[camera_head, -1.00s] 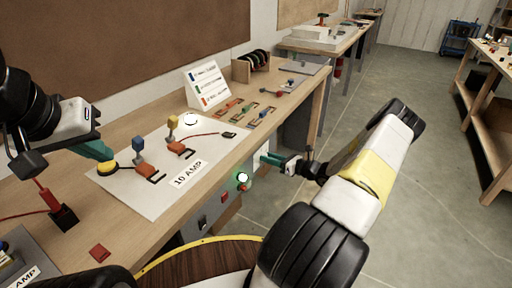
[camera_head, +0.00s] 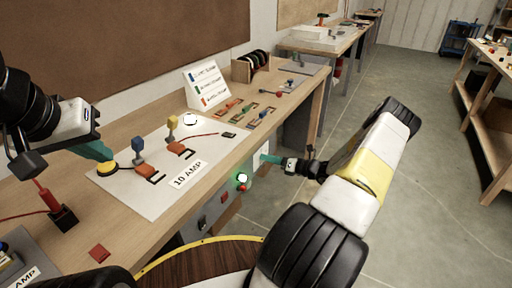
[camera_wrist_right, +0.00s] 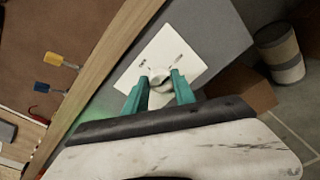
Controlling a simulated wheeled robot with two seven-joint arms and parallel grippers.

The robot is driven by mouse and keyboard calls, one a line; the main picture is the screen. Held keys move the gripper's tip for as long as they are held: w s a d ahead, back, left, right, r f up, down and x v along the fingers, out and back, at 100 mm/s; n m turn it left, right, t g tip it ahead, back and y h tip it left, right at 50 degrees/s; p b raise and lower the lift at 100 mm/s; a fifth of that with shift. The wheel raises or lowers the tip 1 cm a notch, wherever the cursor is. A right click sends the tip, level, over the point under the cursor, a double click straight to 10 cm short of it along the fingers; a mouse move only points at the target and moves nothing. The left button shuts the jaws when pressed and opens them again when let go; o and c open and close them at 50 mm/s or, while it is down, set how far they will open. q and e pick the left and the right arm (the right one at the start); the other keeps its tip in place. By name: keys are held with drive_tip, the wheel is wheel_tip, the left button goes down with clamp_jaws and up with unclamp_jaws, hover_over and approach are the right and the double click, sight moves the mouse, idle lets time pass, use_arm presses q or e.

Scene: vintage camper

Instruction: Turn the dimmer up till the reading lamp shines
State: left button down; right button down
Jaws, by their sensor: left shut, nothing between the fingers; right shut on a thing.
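The dimmer is a round pale knob (camera_wrist_right: 160,78) on a white wall plate (camera_wrist_right: 188,52). The plate also shows on the bench's front side in the head view (camera_head: 263,147). My right gripper (camera_wrist_right: 159,88) has its teal fingers on either side of the knob and is shut on it. In the head view, my right gripper (camera_head: 264,158) reaches the plate from the right. My left gripper (camera_head: 108,154) is shut and empty above the bench, close to a yellow round button (camera_head: 107,169). I cannot tell which thing is the reading lamp.
A glowing green light (camera_head: 242,178) and a red switch (camera_head: 224,197) sit on the bench front beside the plate. A white mat (camera_head: 206,151) labelled 10 AMP holds plugs and wires. A small white round thing (camera_head: 190,119) lies at its back.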

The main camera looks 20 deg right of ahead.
drive_tip(key=shift+d, duration=0.1)
drive_tip(key=c, duration=1)
unclamp_jaws()
drive_tip(key=shift+c, duration=0.2)
drive_tip(key=f+v, duration=0.1)
drive_tip(key=v, duration=0.6)
drive_tip(key=shift+s+d+r, duration=0.2)
drive_tip(key=shift+s+r, duration=0.15)
drive_tip(key=shift+r, duration=0.1)
